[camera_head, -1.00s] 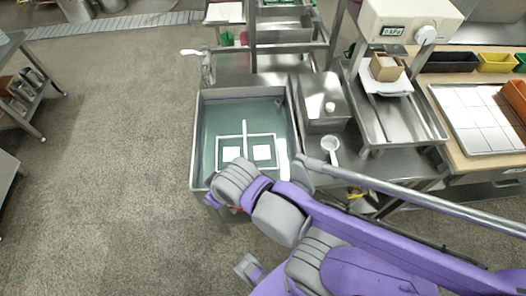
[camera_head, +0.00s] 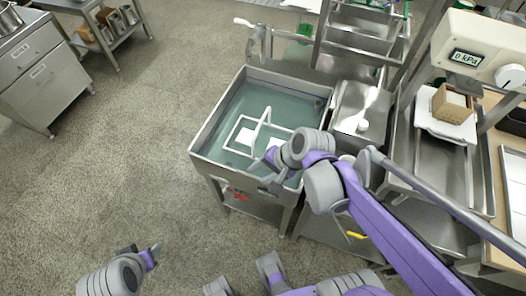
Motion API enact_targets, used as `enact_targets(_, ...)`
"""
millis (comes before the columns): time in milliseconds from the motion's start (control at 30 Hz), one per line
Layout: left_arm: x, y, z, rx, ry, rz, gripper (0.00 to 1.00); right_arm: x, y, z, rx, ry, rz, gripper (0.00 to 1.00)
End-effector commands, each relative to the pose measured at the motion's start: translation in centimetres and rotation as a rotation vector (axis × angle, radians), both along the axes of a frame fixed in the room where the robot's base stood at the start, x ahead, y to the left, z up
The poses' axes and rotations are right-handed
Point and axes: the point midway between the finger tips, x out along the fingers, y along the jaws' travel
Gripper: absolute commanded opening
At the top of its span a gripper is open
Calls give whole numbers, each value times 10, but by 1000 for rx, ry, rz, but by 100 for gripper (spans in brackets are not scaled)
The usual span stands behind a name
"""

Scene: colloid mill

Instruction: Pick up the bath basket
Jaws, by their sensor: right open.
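The bath basket (camera_head: 233,139) is a white rectangular frame with an upright handle (camera_head: 263,121) and white square pieces inside. It sits in the greenish water of the steel bath (camera_head: 216,118). My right gripper (camera_head: 264,175) reaches in from the right, over the bath's near right part. It is open and beside the basket's near right side, with no contact visible. My arm hides part of the basket's right end. My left gripper (camera_head: 142,252) is low at the left, over the floor and well away from the bath; whether its jaws are open is unclear.
A steel box (camera_head: 361,112) and a gauge unit (camera_head: 480,57) reading kPa stand right of the bath. A tap-like fitting (camera_head: 258,38) is at the bath's back. A steel cabinet (camera_head: 45,85) stands at far left. The floor left of the bath is clear.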

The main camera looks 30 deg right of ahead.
Motion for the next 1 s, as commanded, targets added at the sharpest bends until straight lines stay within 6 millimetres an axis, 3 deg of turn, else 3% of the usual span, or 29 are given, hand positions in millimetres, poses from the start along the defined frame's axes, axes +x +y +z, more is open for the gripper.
enact_targets(33, -2, 0, -30, 0, 9, 0, 50, 18, -7, -29, 136, 54, -147, 50)
enact_targets(100, -2, 0, -51, 0, 16, 0, 50, 40, -14, -48, 331, 127, -331, 50)
enact_targets(333, 0, 0, -107, 0, 36, 0, 50, 96, -55, -92, 862, 335, -729, 50)
enact_targets(633, 2, 0, -125, 0, 42, 0, 50, 112, -77, -113, 1099, 419, -816, 50)
enact_targets(1000, 3, 0, -135, 0, 45, 0, 50, 136, -51, -127, 1111, 426, -814, 50)
